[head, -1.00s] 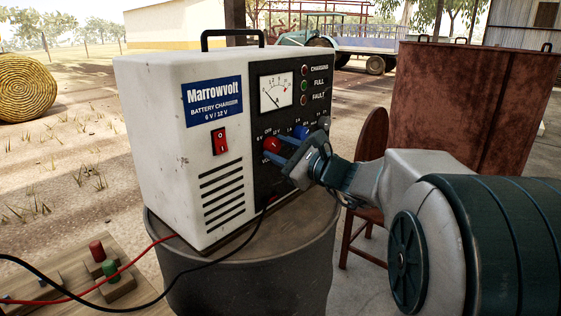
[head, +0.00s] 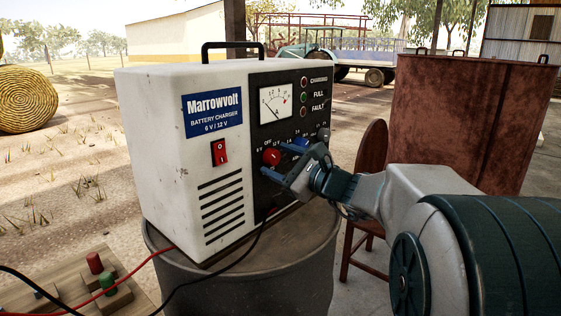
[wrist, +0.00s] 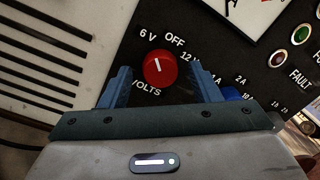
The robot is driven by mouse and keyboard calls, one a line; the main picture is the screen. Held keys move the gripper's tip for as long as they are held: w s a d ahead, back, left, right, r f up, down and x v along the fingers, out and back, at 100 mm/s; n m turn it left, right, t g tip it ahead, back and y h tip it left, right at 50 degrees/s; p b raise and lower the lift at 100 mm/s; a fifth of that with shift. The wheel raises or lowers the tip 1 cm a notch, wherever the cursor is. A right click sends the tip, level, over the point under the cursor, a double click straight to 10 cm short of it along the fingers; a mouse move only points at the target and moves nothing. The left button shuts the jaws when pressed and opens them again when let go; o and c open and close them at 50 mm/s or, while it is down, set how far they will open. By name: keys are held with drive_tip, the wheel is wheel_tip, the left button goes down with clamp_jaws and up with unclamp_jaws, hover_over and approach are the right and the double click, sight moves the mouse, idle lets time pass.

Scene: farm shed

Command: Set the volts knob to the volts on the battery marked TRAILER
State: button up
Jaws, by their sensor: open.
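The red volts knob (head: 271,157) is on the black front panel of the white Marrowvolt battery charger (head: 165,130). In the wrist view the knob (wrist: 160,68) has labels 6 V, OFF and 12 V around its top; its white line leans toward 6 V. My gripper (head: 283,164) is at the panel, jaws open. In the wrist view its blue fingers (wrist: 160,82) stand on either side of the knob, with a gap visible at each side. Whether the fingertips reach past the knob's face is unclear. No battery marked TRAILER shows in these views.
A blue knob (head: 301,141) with amp labels sits right of the volts knob, close to my gripper. The charger stands on a drum (head: 190,288). Red and black leads cross the lower left, by a wooden board with red and green pegs (head: 94,263). A rusty metal box (head: 460,120) stands behind my arm.

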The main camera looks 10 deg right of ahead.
drive_tip(key=v, duration=1.3)
drive_tip(key=shift+s, duration=0.3)
drive_tip(key=shift+d+r, duration=0.1)
drive_tip(key=s+a+f+n+g+h+p, duration=0.2)
drive_tip(key=s+a+f+n+g+p, duration=0.3)
drive_tip(key=s+a+n+g+p, duration=0.6)
drive_tip(key=shift+s+d+n+g+h+p, duration=0.25)
drive_tip(key=shift+s+d+n+h+p, duration=0.45)
drive_tip(key=shift+n+h, duration=0.95)
drive_tip(key=shift+s+d+n+g+h+p, duration=0.35)
drive_tip(key=shift+s+n+h+p, duration=0.7)
drive_tip(key=shift+n, duration=1.05)
drive_tip(key=shift+s+d+n+g+h+p, duration=0.2)
drive_tip(key=shift+s+d+n+h+p, duration=0.6)
drive_tip(key=shift+n+h, duration=0.9)
drive_tip(key=shift+w+a, duration=0.15)
drive_tip(key=shift+a, duration=0.1)
